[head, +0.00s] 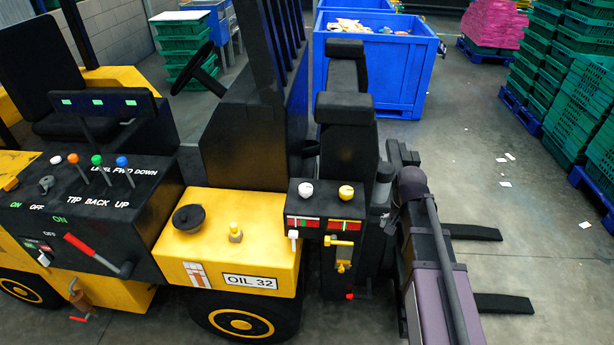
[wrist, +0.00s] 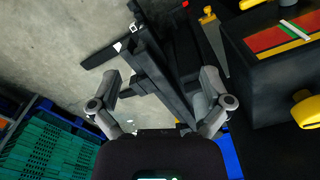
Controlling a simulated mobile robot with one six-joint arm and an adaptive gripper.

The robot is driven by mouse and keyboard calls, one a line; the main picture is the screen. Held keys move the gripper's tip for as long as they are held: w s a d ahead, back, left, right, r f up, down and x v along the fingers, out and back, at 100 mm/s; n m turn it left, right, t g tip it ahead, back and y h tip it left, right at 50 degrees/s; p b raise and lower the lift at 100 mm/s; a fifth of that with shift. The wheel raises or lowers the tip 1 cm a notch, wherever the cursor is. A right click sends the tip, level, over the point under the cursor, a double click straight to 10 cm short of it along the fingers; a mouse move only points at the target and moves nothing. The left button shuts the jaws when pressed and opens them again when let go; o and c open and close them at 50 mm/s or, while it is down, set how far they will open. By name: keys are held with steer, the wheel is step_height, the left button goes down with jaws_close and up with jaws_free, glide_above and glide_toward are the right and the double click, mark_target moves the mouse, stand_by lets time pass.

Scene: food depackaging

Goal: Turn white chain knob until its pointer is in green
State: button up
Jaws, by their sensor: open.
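The white chain knob (head: 306,190) stands on top of the black control box at the forklift's mast. A yellow knob (head: 346,192) stands to its right; it also shows in the wrist view (wrist: 305,112). Below the white knob, on the box front, is a red and green gauge strip (head: 303,222); its pointer is too small to read surely. My gripper (wrist: 160,82) is open and empty, its fingers spread over the floor and dark forklift parts, left of the box. The white knob is not visible in the wrist view. My fingers cannot be made out in the head view.
A second gauge strip (head: 346,225), a white lever (head: 293,236) and a yellow latch (head: 343,252) are on the box front. The black seat-like column (head: 347,110) rises behind the box. Black forks (head: 503,303) extend right over open floor. Green crates (head: 585,100) stand at far right.

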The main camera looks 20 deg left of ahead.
steer(key=w+a+r+m+p, duration=0.1)
steer(key=w+a+r+p, duration=0.3)
steer(key=a, duration=0.4)
steer(key=w+a+r+m+p, duration=0.1)
steer(key=w+a+r+p, duration=0.1)
steer(key=a+r+p, duration=0.35)
step_height(320, 180, up, 6)
steer(key=m+p, duration=0.2)
steer(key=p, duration=0.2)
glide_above(306, 187)
steer(key=shift+f, duration=0.25)
steer(key=shift+f, duration=0.1)
step_height(306, 187, down, 14)
steer(key=b, duration=1.3)
steer(key=shift+r+b, duration=0.2)
steer(key=shift+b, duration=0.2)
steer(key=c, duration=1.2)
